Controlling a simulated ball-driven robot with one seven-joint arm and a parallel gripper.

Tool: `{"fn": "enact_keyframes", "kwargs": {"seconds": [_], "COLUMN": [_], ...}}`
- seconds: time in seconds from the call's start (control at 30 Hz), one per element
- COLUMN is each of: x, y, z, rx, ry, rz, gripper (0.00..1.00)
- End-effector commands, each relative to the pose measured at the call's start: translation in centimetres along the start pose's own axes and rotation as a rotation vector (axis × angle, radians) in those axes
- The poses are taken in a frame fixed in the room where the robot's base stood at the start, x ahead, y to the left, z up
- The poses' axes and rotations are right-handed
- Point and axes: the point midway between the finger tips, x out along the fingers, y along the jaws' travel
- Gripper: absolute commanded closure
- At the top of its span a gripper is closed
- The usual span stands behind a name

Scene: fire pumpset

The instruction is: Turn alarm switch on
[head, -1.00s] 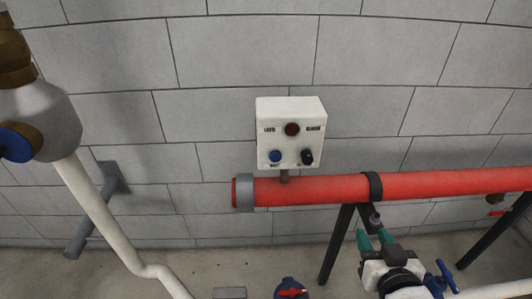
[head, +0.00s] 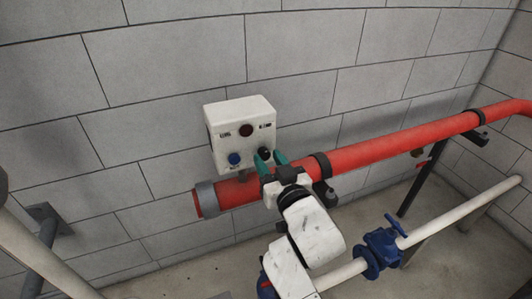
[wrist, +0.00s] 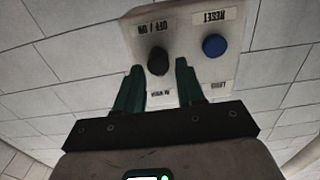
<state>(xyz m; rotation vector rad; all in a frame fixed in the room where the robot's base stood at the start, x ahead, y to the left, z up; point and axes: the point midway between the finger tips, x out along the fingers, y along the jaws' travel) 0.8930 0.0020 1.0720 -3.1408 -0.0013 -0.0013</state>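The alarm box (head: 241,133) is a white panel above the red pipe. It carries a dark red lamp (head: 246,130), a blue reset button (head: 234,159) and a black switch knob (head: 265,152). My gripper (head: 271,158) is at the panel's lower right, its green fingers pointing at the knob. In the wrist view, upside down, the black knob (wrist: 157,61) by the "OFF / ON" label lies between the open fingertips (wrist: 159,68), with gaps on both sides. The blue button (wrist: 214,46) is to the right of the fingers. The switch's exact setting is too small to tell.
The red pipe (head: 370,150) runs just below and right of the box, close under my gripper. A blue valve (head: 380,248) on a white pipe (head: 455,215) is at the lower right. The grey block wall (head: 170,90) stands behind.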

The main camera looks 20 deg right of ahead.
Motion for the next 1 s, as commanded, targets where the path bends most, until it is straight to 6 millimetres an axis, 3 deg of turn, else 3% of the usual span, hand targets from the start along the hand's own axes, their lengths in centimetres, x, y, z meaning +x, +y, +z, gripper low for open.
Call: {"fn": "enact_keyframes", "kwargs": {"seconds": [0.2,0.53,0.93,1.0], "x": [1.9,2.2,2.2,2.2], "y": [0.1,0.1,0.0,0.0], "z": [0.0,0.1,0.1,0.1], "rx": [-0.001,-0.001,-0.001,-0.001], "ry": [-0.001,-0.001,-0.001,-0.001], "rz": [0.001,0.001,0.001,0.001], "gripper": [0.62,0.62,1.0,1.0]}}
